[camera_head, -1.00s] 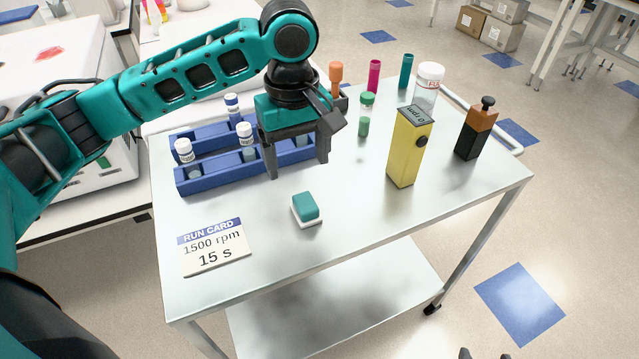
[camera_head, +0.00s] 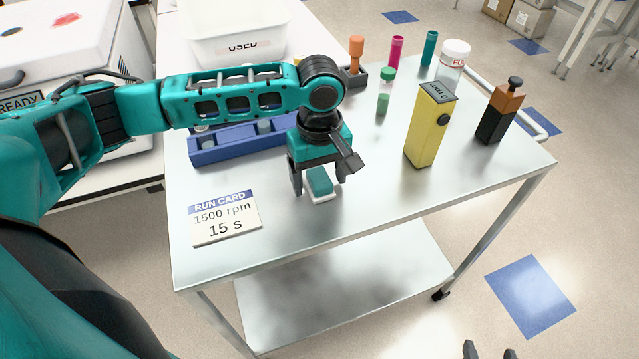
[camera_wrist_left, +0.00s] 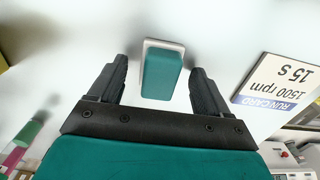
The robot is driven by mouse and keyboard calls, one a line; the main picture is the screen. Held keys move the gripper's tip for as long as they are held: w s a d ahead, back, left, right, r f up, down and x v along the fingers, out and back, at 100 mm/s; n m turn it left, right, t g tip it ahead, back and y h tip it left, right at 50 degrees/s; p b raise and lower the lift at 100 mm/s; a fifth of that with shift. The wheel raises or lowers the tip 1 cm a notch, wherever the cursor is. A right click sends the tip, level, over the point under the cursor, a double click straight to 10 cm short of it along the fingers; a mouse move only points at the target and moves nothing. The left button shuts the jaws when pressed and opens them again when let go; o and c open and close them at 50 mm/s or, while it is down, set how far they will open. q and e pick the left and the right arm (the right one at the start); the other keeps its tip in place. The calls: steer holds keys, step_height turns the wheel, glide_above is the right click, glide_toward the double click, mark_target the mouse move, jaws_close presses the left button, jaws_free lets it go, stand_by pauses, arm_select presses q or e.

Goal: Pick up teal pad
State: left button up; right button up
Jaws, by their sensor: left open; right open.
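The teal pad (camera_head: 320,181), a teal block on a white base, lies on the metal cart top. It also shows in the left wrist view (camera_wrist_left: 161,76), lying between and beyond the two fingertips. My left gripper (camera_head: 318,190) is open and empty, pointing down over the pad, with one finger on each side. In the wrist view there is a gap between the pad and each finger (camera_wrist_left: 158,78). The arm partly hides the pad in the head view. My right gripper (camera_head: 490,352) shows only as two spread dark fingertips at the bottom edge, far from the pad.
A run card (camera_head: 225,219) lies left of the pad. A blue rack (camera_head: 235,148) stands behind the arm. A yellow box (camera_head: 430,125) and an orange-black bottle (camera_head: 499,112) stand to the right. The cart's front is clear.

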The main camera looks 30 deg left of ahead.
arm_select(q)
steer(key=shift+f, duration=0.3)
steer(key=shift+c, duration=0.3)
steer(key=c, duration=1.1)
